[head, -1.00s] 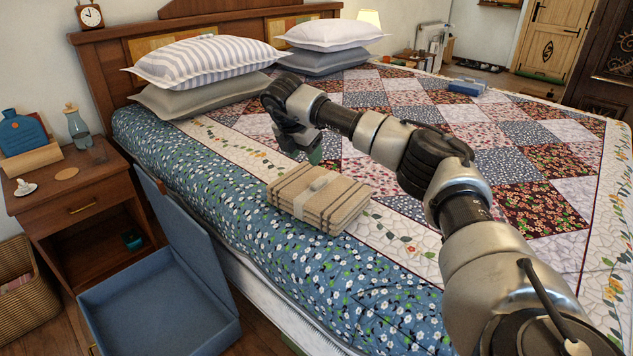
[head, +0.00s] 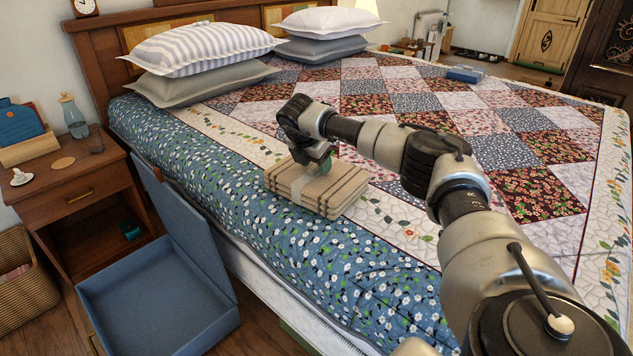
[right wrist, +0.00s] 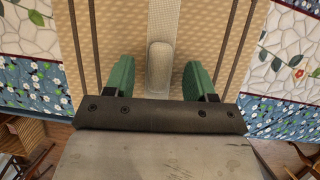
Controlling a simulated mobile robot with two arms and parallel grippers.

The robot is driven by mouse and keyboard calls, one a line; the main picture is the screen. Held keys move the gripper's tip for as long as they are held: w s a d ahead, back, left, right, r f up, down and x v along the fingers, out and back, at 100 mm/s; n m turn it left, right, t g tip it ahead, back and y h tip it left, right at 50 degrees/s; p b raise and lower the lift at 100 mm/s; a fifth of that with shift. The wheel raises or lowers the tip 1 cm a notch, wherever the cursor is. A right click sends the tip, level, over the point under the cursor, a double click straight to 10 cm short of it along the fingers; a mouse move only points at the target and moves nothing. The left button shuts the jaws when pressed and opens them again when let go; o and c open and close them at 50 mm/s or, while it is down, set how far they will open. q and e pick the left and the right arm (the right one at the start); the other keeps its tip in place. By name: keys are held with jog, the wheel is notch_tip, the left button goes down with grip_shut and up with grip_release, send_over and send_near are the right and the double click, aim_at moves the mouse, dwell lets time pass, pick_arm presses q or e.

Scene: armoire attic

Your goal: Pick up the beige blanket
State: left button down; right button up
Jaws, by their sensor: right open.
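The beige blanket (head: 345,192) lies folded on the near edge of the bed, with brown stripes and a pale band across it. In the right wrist view the beige blanket (right wrist: 110,45) fills the upper middle, and a small pale oval tab (right wrist: 159,66) on its band sits between my fingers. My right gripper (head: 322,168) is over the blanket's far side, pointing down. In the right wrist view my right gripper (right wrist: 159,80) is open, with green fingertips on either side of the tab. I cannot tell whether they touch the blanket. My left gripper is not in view.
The bed's patchwork quilt (head: 530,145) is mostly clear. Pillows (head: 195,50) are stacked at the headboard. A blue box (head: 160,300) with its lid up stands on the floor beside the bed, near the nightstand (head: 70,190). A small blue item (head: 464,75) lies on the far side of the quilt.

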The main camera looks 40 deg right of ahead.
grip_shut()
dwell(0.3)
jog(key=shift+r, duration=0.1)
